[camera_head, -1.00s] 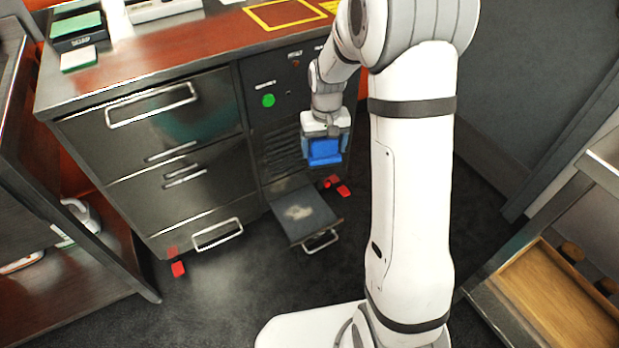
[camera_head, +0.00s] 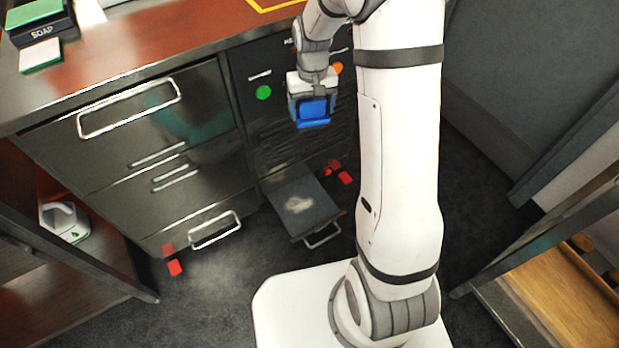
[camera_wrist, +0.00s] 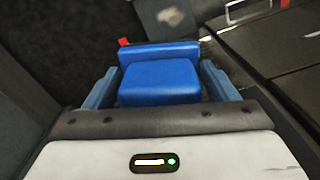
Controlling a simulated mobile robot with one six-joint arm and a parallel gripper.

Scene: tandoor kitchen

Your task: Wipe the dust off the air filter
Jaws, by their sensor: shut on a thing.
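The air filter (camera_head: 318,213) is a dark flat panel with a metal handle, pulled out low at the base of the counter unit. A pale dusty patch (camera_head: 298,204) lies on its top. The filter also shows at the top of the wrist view (camera_wrist: 172,22). My gripper (camera_head: 312,113) is shut on a blue block-like wiper (camera_wrist: 160,80). Its fingers sit on both sides of the blue thing in the wrist view. The gripper is above the filter, in front of the vented panel, and apart from the filter.
The counter unit has steel drawers with handles (camera_head: 130,108). A shelf with a wooden tray (camera_head: 560,295) is at right. Open floor lies before the filter.

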